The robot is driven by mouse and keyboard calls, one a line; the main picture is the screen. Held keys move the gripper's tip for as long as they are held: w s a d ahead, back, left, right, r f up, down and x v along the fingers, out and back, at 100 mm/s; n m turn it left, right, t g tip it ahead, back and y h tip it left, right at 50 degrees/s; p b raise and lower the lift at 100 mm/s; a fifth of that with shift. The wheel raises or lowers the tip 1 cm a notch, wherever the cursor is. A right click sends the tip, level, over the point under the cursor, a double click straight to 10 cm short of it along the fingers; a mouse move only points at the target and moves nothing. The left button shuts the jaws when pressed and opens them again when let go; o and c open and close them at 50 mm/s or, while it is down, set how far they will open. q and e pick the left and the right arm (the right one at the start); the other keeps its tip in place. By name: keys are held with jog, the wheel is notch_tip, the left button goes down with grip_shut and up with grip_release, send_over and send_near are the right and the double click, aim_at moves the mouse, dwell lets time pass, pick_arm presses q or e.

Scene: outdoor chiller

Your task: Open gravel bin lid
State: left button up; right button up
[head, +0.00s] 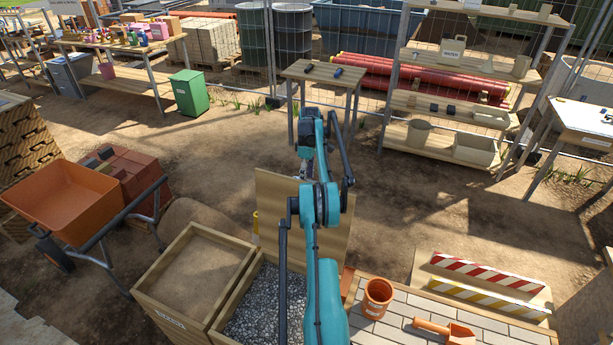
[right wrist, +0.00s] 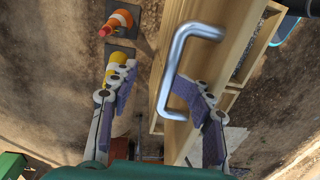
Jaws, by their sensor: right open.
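The gravel bin (head: 222,318) is a wooden box at the bottom centre of the head view, with grey gravel (head: 262,303) showing inside. Its wooden lid (head: 272,205) stands raised at the far side, partly hidden by my right arm. My right gripper (head: 304,174) is near the lid's upper edge, mostly hidden by the arm in the head view. In the right wrist view my right gripper (right wrist: 158,88) is open, with the lid's metal U-shaped handle (right wrist: 172,72) between or just beyond its fingers. Contact with the handle is unclear. My left gripper is not in view.
A sand-coloured wooden box (head: 161,287) adjoins the bin on the left. An orange bucket (head: 377,298) and scoop (head: 447,331) are on the paved top at right. An orange wheelbarrow (head: 67,203) stands left. A traffic cone (right wrist: 121,19) shows in the wrist view. Open ground lies behind the lid.

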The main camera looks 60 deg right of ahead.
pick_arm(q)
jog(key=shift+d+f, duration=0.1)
pick_arm(e)
jog(key=shift+s+d+f, duration=0.1)
jog(key=shift+d+f, duration=0.15)
jog(key=shift+f, duration=0.35)
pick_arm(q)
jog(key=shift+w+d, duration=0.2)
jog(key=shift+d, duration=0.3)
pick_arm(e)
notch_tip(320, 180, up, 8)
jog(key=shift+d+r, duration=0.15)
jog(key=shift+d, duration=0.05)
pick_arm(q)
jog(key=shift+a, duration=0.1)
pick_arm(e)
jog(key=shift+a+r, duration=0.1)
